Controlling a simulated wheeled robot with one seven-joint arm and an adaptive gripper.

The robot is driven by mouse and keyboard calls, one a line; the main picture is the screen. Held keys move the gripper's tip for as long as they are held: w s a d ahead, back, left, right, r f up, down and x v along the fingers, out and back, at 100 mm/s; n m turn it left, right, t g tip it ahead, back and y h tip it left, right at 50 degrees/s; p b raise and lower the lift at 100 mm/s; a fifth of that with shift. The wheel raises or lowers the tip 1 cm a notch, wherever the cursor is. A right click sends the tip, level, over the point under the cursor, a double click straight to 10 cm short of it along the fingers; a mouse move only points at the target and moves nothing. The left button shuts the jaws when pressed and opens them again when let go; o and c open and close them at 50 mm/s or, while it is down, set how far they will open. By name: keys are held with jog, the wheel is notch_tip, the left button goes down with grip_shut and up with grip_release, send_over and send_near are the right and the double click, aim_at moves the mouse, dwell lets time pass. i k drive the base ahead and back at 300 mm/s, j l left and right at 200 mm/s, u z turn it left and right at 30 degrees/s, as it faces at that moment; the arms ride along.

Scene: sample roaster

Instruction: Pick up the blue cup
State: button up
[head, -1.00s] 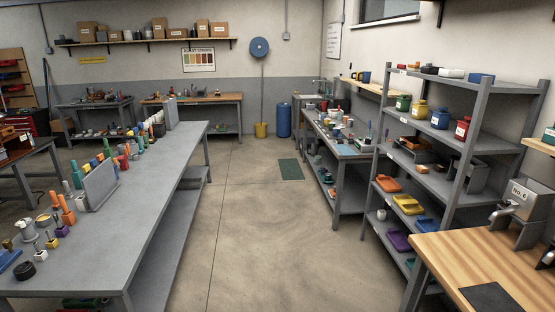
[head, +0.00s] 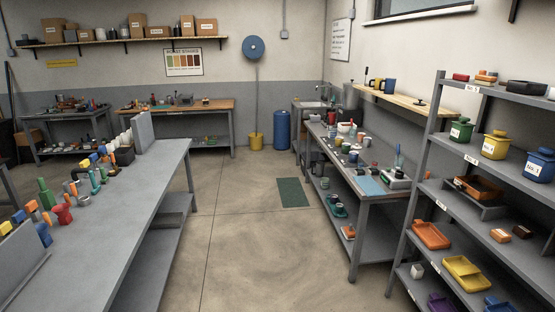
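A small blue cup (head: 389,86) appears to stand on the wooden wall shelf above the right-hand bench, beside a yellow cup (head: 377,85). It is far off and small, so its handle and details cannot be made out. My gripper is not in view.
A long grey table (head: 150,210) with many tools runs along the left. A grey shelving rack (head: 425,170) with canisters and trays stands at right. A bench (head: 365,195) stands below the wall shelf (head: 415,104). The floor (head: 260,250) between is clear, with a green mat (head: 292,193).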

aim_at(353, 157)
jog(key=i, duration=2.1)
jog(key=i+z, duration=0.2)
jog(key=i, duration=0.35)
jog(key=i+j+z, duration=0.2)
jog(key=i, duration=0.3)
jog(key=i+j+z, duration=0.25)
jog(key=i, duration=0.25)
jog(key=i+j+z, duration=0.2)
jog(key=i+j, duration=0.15)
jog(key=i, duration=0.15)
jog(key=i+j+z, duration=0.35)
jog(key=i+j, duration=0.05)
jog(key=i, duration=0.05)
